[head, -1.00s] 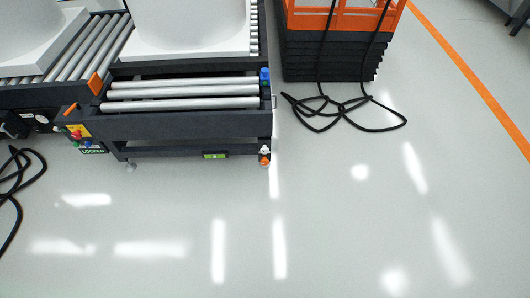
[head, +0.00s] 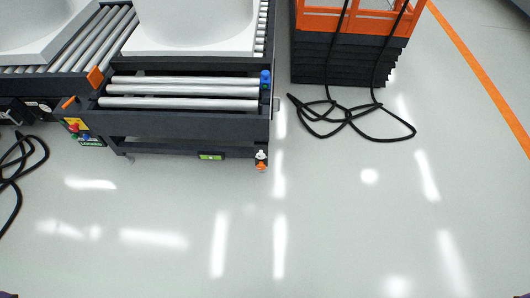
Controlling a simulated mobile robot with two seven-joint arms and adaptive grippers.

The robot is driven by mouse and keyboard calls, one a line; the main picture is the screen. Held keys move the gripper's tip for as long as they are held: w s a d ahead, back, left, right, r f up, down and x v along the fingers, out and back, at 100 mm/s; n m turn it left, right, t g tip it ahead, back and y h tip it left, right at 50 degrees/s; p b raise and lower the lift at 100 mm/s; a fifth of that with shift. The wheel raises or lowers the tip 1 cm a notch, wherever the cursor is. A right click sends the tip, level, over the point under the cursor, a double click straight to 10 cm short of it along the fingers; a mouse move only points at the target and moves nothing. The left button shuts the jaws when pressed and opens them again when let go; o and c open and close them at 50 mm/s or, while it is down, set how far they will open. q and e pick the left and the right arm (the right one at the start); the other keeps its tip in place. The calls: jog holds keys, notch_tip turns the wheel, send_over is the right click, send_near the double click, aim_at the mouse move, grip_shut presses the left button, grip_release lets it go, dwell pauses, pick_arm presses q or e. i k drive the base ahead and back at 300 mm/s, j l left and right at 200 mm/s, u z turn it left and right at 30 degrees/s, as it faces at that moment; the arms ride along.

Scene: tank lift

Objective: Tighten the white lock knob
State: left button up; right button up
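A small white knob (head: 261,154) sits at the lower right front corner of the dark roller cart (head: 190,124). An orange piece (head: 261,166) is just below it, near the floor. The knob is small in the head view, so its tightness cannot be told. A blue knob (head: 265,78) stands higher on the cart's right side. Neither gripper can be made out. Only tiny dark slivers show at the bottom left and bottom right corners, too little to identify. Nothing touches the white knob.
White tanks (head: 195,22) rest on the rollers. An orange and black lift (head: 345,60) stands right of the cart, with a looped black cable (head: 350,125) on the floor. Another cable (head: 22,165) lies at left. The floor in front is clear.

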aim_at(260, 156)
jog(key=i+l+u, duration=0.1)
jog(key=l, duration=0.3)
jog(key=i+l+u, duration=0.15)
jog(key=l, duration=0.2)
jog(key=i+l+u, duration=0.1)
jog(key=l, duration=0.3)
jog(key=i+l+u, duration=0.1)
jog(key=l, duration=0.35)
jog(key=i+l+u, duration=0.1)
jog(key=l, duration=0.3)
jog(key=i, duration=0.05)
